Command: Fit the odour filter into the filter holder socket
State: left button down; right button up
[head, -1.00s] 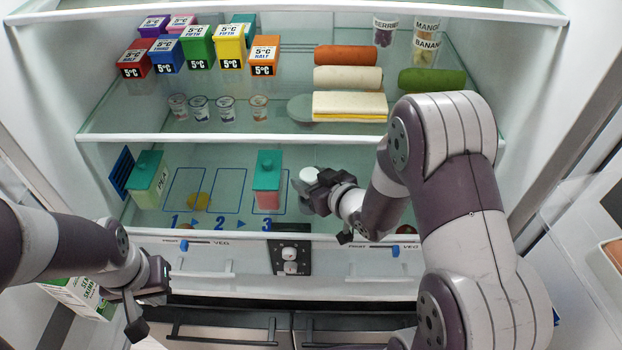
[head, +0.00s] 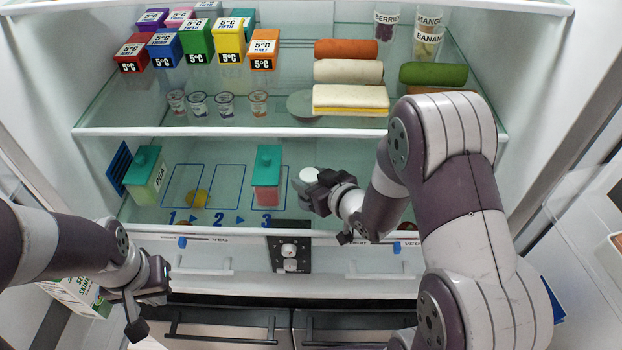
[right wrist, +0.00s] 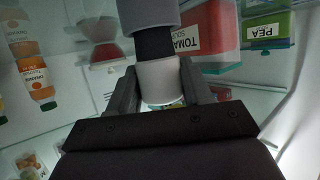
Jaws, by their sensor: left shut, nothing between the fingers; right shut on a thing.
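My right gripper (head: 322,192) is inside the lower fridge compartment, right of the red container. It is shut on a white cylindrical thing (head: 309,174), which I take to be the odour filter. In the right wrist view my right gripper (right wrist: 160,92) has a finger on each side of this pale cylinder (right wrist: 160,78). A dark band and a wider grey cylinder (right wrist: 150,14) line up beyond it. I cannot tell whether that grey part belongs to the filter or the socket. I cannot clearly pick out the socket in the head view. My left gripper (head: 147,300) is shut and empty, low at the left.
A red container with a green lid (head: 266,180) stands close left of my right gripper. A pea container (head: 146,175) stands further left. The shelf above (head: 280,131) holds boxes, cups and rolls. A black panel with white knobs (head: 289,252) is below.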

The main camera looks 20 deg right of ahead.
jog(key=shift+f+b, duration=1)
jog(key=shift+f, duration=0.2)
jog(key=o, duration=1.1)
jog(key=shift+r, duration=0.1)
jog(key=shift+s, duration=0.1)
jog(key=shift+s+d+r, duration=0.15)
jog(key=shift+s+d, duration=0.05)
jog(key=shift+s, duration=0.05)
jog(key=v, duration=1.1)
jog(key=shift+s+d+r+b, duration=0.15)
jog(key=shift+s+b, duration=0.2)
jog(key=shift+b, duration=0.05)
